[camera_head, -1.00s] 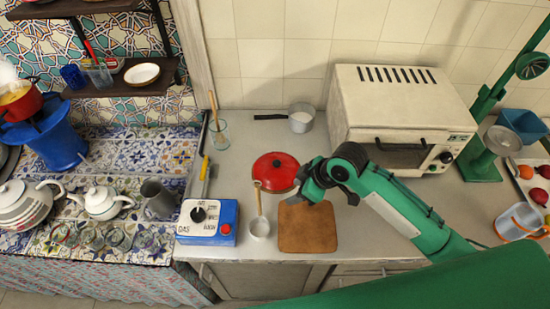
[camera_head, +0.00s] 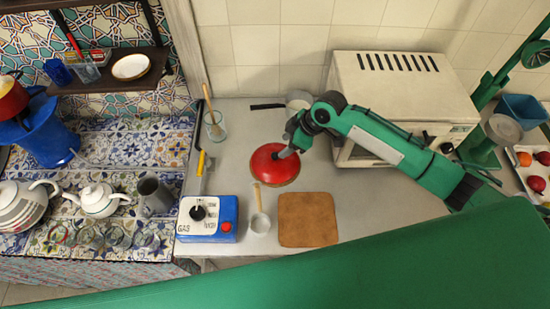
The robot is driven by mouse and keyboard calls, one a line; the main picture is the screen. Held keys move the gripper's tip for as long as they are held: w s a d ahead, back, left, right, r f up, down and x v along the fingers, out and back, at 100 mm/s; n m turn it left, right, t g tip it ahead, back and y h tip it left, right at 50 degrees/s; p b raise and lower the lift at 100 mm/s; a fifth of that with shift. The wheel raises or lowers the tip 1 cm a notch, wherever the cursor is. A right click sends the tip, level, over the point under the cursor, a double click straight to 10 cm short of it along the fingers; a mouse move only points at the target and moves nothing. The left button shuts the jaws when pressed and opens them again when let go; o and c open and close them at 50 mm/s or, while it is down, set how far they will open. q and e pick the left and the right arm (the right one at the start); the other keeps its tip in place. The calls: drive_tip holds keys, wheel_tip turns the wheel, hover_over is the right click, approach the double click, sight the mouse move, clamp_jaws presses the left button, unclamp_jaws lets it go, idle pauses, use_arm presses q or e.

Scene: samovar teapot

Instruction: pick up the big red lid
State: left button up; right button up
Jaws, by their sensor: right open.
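The big red lid (camera_head: 268,168) lies on the grey counter, behind the brown board and the small ladle. My right gripper (camera_head: 287,152) is over the lid's right side, pointing down and left at its middle. The gripper's fingers are open. They hide the lid's knob, and I cannot tell whether they touch it or stand around it. My left gripper is not in view.
A blue gas box (camera_head: 208,219), a ladle (camera_head: 260,222) and a brown board (camera_head: 307,219) lie in front of the lid. A glass jar (camera_head: 215,126) stands behind left. A grey saucepan (camera_head: 298,101) and a white oven (camera_head: 395,95) stand behind. Bare counter lies right of the board.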

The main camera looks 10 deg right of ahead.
sight(276, 155)
drive_tip(key=shift+w+a+f, duration=0.1)
drive_tip(key=shift+a+f, duration=0.15)
drive_tip(key=shift+f, duration=0.2)
drive_tip(key=shift+a+f+p, duration=0.2)
drive_tip(key=shift+f+p, duration=0.1)
drive_tip(key=shift+p, duration=0.15)
drive_tip(key=p+x, duration=0.1)
drive_tip(key=x, duration=0.2)
drive_tip(key=shift+f+p, duration=0.2)
drive_tip(key=shift+p, duration=0.15)
drive_tip(key=shift+a+f, duration=0.2)
drive_tip(key=shift+f, duration=0.3)
clamp_jaws()
